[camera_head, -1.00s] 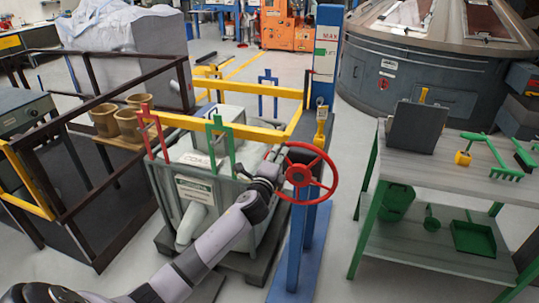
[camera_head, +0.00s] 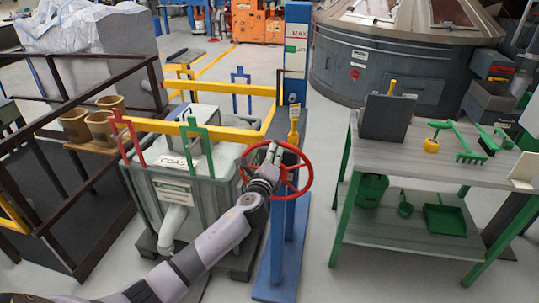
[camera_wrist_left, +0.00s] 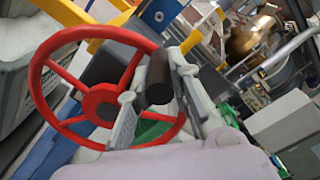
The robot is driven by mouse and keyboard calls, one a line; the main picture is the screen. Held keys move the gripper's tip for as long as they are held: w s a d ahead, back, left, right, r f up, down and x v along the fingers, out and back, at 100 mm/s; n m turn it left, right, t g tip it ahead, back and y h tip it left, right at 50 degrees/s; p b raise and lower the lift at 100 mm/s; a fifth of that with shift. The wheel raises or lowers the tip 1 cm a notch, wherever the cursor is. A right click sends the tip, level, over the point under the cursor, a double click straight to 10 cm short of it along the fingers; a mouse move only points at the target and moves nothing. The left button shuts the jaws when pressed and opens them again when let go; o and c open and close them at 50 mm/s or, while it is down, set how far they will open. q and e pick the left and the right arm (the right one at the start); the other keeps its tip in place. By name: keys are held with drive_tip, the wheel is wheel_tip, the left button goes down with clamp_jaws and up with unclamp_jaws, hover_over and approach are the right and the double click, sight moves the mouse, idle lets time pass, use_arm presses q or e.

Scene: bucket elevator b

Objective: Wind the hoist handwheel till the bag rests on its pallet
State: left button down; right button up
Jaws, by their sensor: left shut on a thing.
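The red handwheel (camera_head: 306,180) stands on the blue mast (camera_head: 277,245). My left gripper (camera_head: 271,156) is at the wheel's upper part. In the left wrist view the wheel (camera_wrist_left: 40,95) fills the left side, and my left gripper (camera_wrist_left: 155,98) is shut around the wheel's dark handle (camera_wrist_left: 158,80). A pale sack-like load with the lettering "COAS" (camera_head: 172,162) shows in the top of a grey container (camera_head: 150,205) under the yellow hoist frame (camera_head: 228,135). A dark pallet-like base (camera_head: 148,245) is below, and whether the load touches it is hidden. My right gripper is out of view.
A grey bench (camera_head: 440,160) with green tools stands to the right. Dark railings (camera_head: 85,215) and brown pots (camera_head: 100,125) are to the left. The mast carries a "MAX" scale (camera_head: 296,45). Open floor lies between mast and bench.

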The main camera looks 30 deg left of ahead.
use_arm(q)
drive_tip(key=shift+d+r, duration=0.15)
drive_tip(key=c, duration=1.4)
unclamp_jaws()
drive_tip(key=shift+w+d, duration=0.1)
drive_tip(key=shift+d, duration=0.05)
drive_tip(key=shift+c, duration=0.2)
drive_tip(key=shift+f, duration=0.2)
drive_tip(key=v, duration=1.2)
drive_tip(key=shift+a, duration=0.2)
drive_tip(key=shift+f, duration=0.1)
